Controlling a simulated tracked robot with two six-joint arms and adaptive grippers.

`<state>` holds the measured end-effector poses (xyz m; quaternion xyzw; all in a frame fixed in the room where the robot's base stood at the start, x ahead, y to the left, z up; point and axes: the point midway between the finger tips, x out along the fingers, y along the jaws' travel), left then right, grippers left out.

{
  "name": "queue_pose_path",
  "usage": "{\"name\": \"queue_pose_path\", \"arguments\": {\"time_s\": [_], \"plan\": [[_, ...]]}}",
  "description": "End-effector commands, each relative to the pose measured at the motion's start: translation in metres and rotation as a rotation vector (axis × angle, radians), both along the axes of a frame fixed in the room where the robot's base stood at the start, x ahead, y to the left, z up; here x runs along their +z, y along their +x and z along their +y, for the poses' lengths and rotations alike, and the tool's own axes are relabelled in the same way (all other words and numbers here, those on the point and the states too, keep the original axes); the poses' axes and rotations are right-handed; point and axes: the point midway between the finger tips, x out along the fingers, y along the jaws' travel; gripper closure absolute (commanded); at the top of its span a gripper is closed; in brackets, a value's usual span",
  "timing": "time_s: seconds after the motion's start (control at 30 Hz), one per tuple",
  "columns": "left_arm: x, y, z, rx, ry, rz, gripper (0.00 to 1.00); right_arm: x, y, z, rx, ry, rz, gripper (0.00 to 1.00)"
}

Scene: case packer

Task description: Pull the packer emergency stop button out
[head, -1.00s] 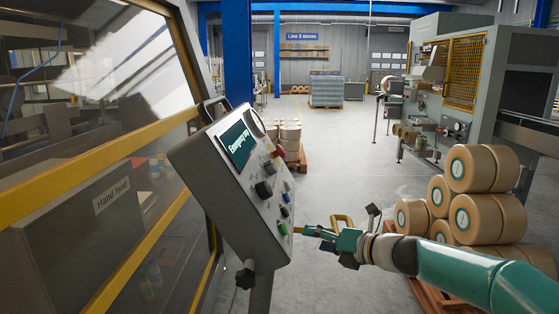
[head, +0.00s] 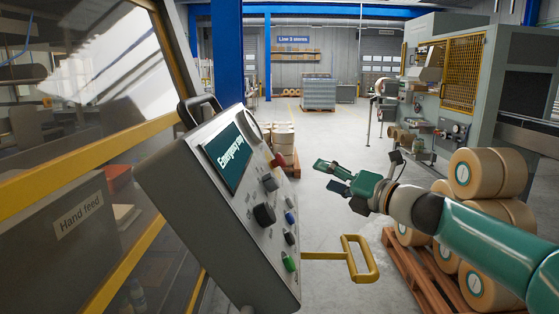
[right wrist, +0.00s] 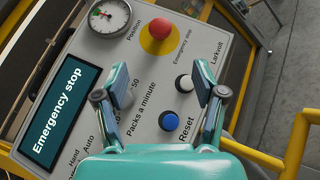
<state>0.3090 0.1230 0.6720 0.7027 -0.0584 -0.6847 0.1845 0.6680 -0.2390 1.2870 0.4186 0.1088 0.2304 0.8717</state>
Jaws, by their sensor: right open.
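The red emergency stop button (head: 279,160) sits on the upper right edge of the grey control panel (head: 262,215). In the right wrist view, the red button (right wrist: 159,29) stands on a yellow disc labelled "Emergency stop", beyond my fingertips. The panel's screen (right wrist: 60,115) reads "Emergency stop". My right gripper (head: 332,178) is open and empty, to the right of the panel and apart from the button. In the right wrist view, my open right gripper (right wrist: 160,78) has its two fingers spread over the panel face, below the button. My left gripper is not in view.
A blue reset button (right wrist: 169,121) and a white knob (right wrist: 184,82) lie near my fingers. A yellow handle (head: 360,262) juts out right of the panel. Tape rolls on a pallet (head: 402,262) stand at right. A yellow-framed glazed guard (head: 75,165) is at left.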

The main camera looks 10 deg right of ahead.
Motion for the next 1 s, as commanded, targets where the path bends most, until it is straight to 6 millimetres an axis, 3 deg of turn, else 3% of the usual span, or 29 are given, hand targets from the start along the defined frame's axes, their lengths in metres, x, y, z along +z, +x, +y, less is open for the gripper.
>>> {"name": "queue_pose_path", "arguments": {"time_s": [0.6, 0.8, 1.0], "plan": [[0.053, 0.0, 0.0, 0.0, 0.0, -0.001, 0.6, 0.002, 0.109, 0.065, 0.005, -0.001, 0.004, 0.3], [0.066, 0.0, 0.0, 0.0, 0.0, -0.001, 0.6, 0.001, 0.129, 0.076, 0.005, -0.001, 0.003, 0.3], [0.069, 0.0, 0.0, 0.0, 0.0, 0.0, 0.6, -0.001, 0.135, 0.08, 0.005, -0.001, 0.002, 0.3]]}}
